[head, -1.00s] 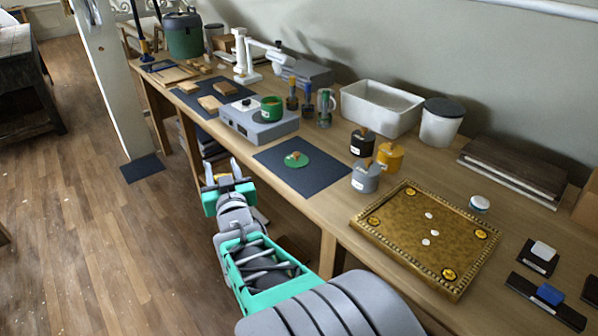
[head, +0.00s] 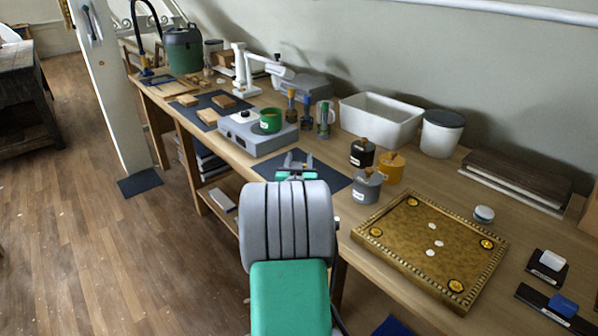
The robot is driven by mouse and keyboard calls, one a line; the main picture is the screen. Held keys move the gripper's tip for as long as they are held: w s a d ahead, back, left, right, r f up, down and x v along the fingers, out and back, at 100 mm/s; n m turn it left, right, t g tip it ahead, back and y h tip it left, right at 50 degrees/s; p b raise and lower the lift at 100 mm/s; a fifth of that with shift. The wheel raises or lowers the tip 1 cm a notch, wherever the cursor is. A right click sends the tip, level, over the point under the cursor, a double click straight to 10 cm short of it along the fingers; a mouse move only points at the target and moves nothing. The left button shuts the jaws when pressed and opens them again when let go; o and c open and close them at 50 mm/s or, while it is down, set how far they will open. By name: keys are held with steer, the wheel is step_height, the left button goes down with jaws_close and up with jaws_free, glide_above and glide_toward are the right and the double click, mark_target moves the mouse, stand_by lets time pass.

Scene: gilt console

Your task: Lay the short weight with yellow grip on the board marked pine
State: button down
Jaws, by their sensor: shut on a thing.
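My gripper (head: 297,161) is above the dark mat (head: 335,180) near the bench's front edge, with my arm hiding much of that area. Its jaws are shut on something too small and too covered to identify. I cannot tell whether it is the short weight with yellow grip. A dark upright piece with a yellow top (head: 291,106) stands behind the grey appliance; I cannot tell whether it is a weight. Small wooden boards, one at the front (head: 208,116) and one behind it (head: 223,101), lie on another dark mat at the left. No marking reads as pine.
The grey appliance (head: 258,139) bears a green cup (head: 270,120), left of my gripper. A grey pot (head: 366,187), a black pot (head: 362,153) and a yellow pot (head: 390,167) stand to the right. A gilt panel (head: 430,245) and a white bin (head: 381,119) also take up the bench.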

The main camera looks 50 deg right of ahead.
steer(key=shift+w+d+f, duration=0.4)
steer(key=shift+d+f, duration=0.25)
steer(key=shift+f, duration=0.15)
step_height(320, 180, down, 3)
steer(key=shift+w+f, duration=0.1)
steer(key=shift+f, duration=0.25)
steer(key=c, duration=0.8)
jaws_free()
steer(key=shift+r, duration=0.1)
steer(key=shift+o, duration=0.2)
